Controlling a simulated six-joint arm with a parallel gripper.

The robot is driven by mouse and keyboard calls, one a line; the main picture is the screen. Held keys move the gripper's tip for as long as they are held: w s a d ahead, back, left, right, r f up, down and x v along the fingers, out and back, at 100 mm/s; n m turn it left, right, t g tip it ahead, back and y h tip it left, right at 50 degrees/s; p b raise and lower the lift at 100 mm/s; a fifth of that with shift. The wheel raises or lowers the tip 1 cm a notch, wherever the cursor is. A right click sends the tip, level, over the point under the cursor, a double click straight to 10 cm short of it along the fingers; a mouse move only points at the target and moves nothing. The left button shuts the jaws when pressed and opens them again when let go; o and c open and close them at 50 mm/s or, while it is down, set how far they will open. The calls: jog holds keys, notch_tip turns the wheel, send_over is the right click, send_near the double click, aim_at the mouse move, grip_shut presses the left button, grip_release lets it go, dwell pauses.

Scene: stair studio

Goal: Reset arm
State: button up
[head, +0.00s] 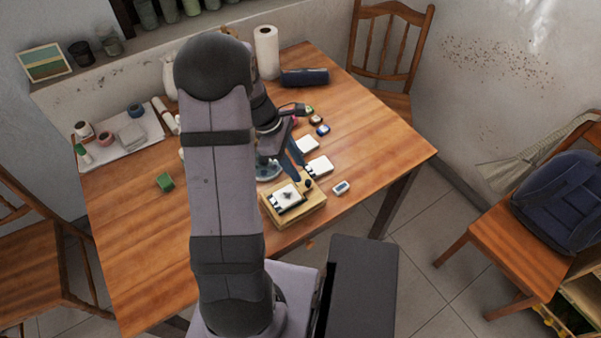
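My arm rises from the front edge of the wooden table (375,140) and bends over its middle. My gripper (293,150) is small and partly hidden behind my arm, over the table near the white square pieces. I cannot make out whether its fingers are open or shut, or whether it holds anything. A wooden block stand (311,214) with a white piece (287,196) on top sits at the front edge, close by the gripper.
White square pieces (319,166) and a small grey-white device (341,188) lie right of my arm. A paper roll (266,52) and dark case (304,77) stand at the back. A green block (165,182) and white tray (97,153) are left.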

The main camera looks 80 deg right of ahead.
jog(key=shift+v, duration=0.85)
jog(key=a+f+m, duration=0.1)
jog(key=a+m, duration=0.1)
jog(key=m, duration=0.1)
jog(key=w+a+f+m+t+y, duration=0.1)
jog(key=a+m, duration=0.2)
jog(key=w+a+f+m, duration=0.1)
jog(key=a+f+m, duration=0.1)
jog(key=m, duration=0.1)
jog(key=shift+w+a+m+t+y, duration=0.15)
jog(key=shift+w+m+t+y, duration=0.05)
jog(key=shift+m+t+y, duration=0.1)
jog(key=w+a+r+n+t, duration=0.1)
jog(key=w+a+r+n, duration=0.1)
jog(key=w+a, duration=0.4)
jog(key=w+a+r+n+t+h, duration=0.1)
jog(key=w+a+r+n, duration=0.2)
jog(key=a, duration=1.2)
jog(key=w+a+r+n, duration=0.2)
jog(key=w+a+n, duration=0.2)
jog(key=w+a, duration=0.5)
jog(key=shift+a+r+n+t+h, duration=0.3)
jog(key=shift+a+r+t, duration=0.1)
jog(key=shift+a, duration=0.75)
